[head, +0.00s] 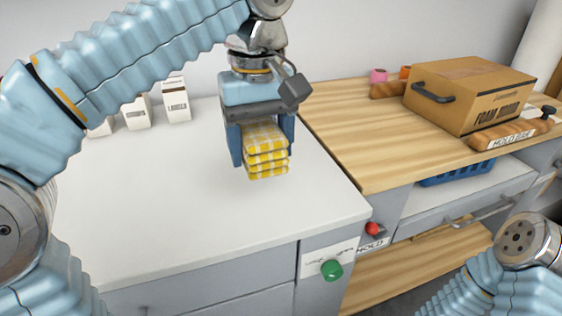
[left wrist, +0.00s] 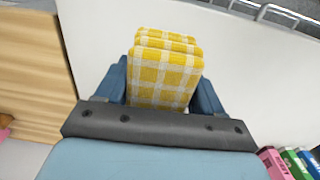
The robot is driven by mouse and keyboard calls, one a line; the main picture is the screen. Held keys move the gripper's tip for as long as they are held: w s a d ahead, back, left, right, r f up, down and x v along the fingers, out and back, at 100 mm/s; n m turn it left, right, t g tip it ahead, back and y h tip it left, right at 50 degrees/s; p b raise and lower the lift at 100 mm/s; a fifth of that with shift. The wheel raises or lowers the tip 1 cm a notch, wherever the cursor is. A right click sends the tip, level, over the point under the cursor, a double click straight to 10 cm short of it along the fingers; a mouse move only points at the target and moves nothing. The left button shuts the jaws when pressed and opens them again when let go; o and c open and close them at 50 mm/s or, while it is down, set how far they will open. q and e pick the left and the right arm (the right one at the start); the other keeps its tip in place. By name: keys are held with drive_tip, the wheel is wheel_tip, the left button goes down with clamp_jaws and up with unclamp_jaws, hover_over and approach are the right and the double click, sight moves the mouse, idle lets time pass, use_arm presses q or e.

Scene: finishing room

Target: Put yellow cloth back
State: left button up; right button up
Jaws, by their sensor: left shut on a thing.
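The yellow cloth (head: 267,160) is a folded yellow-and-white checked stack in several layers. My left gripper (head: 262,145) is shut on it from above, with a blue finger on either side. In the head view the cloth hangs over the white counter (head: 190,220); whether its underside touches the surface I cannot tell. The left wrist view shows the cloth (left wrist: 163,75) between the fingers of the left gripper (left wrist: 163,90). My right gripper is not in view; only part of my right arm shows at the lower right.
White cartons (head: 177,100) stand at the back left of the counter. On the wooden worktop to the right are a cardboard box (head: 466,92) and a wooden block (head: 510,133). A blue basket (head: 455,176) sits beneath. The counter's front is clear.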

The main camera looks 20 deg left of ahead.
use_arm(q)
hover_over(279, 179)
drive_tip(key=f, duration=0.7)
drive_tip(key=shift+s, duration=0.35)
drive_tip(key=shift+w+f+b, duration=0.15)
drive_tip(key=shift+f, duration=0.8)
drive_tip(key=shift+w+f+b, duration=0.15)
drive_tip(key=shift+f, duration=0.8)
drive_tip(key=shift+f, duration=0.2)
drive_tip(key=o, duration=1)
drive_tip(key=shift+r, duration=0.1)
drive_tip(key=shift+r, duration=0.15)
wheel_tip(279, 179, up, 12)
drive_tip(key=p, duration=0.1)
